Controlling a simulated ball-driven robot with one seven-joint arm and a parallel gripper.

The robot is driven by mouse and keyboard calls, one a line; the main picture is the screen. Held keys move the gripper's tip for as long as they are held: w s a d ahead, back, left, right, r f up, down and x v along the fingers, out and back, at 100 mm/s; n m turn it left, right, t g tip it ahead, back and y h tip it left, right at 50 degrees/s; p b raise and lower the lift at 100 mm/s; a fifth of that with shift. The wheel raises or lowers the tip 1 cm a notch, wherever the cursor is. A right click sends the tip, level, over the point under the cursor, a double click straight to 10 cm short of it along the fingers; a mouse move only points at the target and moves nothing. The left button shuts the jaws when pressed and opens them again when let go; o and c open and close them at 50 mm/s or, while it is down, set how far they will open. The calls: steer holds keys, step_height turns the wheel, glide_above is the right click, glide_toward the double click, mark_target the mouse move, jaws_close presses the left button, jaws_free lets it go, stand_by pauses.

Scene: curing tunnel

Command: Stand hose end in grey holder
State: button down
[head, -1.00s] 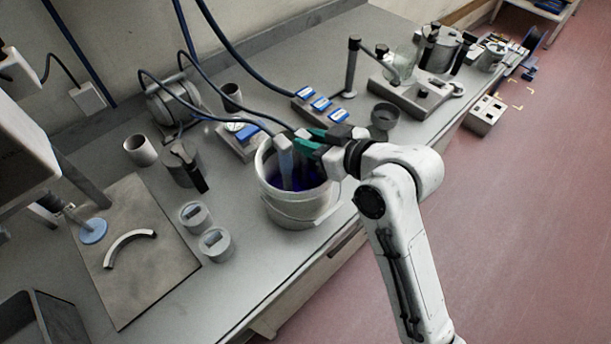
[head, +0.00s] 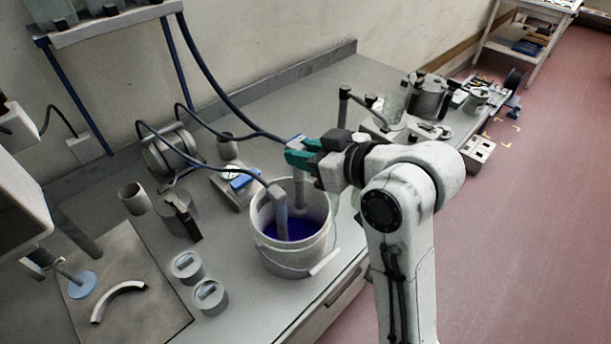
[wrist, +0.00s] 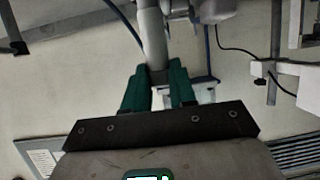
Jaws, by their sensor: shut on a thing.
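My gripper (head: 301,156) is shut on a grey hose end (head: 300,188), held roughly upright at the rim of the white bucket (head: 318,246). Its lower part shows inside the bucket opening; how deep its tip reaches is unclear. In the wrist view the green fingers of my gripper (wrist: 158,88) close around the grey tube (wrist: 152,40). A second grey hose end (head: 280,218) stands in the bucket's purple-blue liquid. A grey open cup (head: 134,198) and a smaller grey cup (head: 227,147) stand left; I cannot tell which thing is the grey holder.
Blue hoses (head: 215,65) run from the wall side to the bucket area. Lidded grey pots (head: 188,267) and a dark-handled pot (head: 178,212) stand left of the bucket. A post stand (head: 344,112) is behind my gripper. Bench space behind the bucket is partly clear.

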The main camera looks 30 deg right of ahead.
step_height(320, 180, up, 14)
steer(key=p, duration=0.7)
steer(key=shift+r, duration=0.15)
stand_by(0.5)
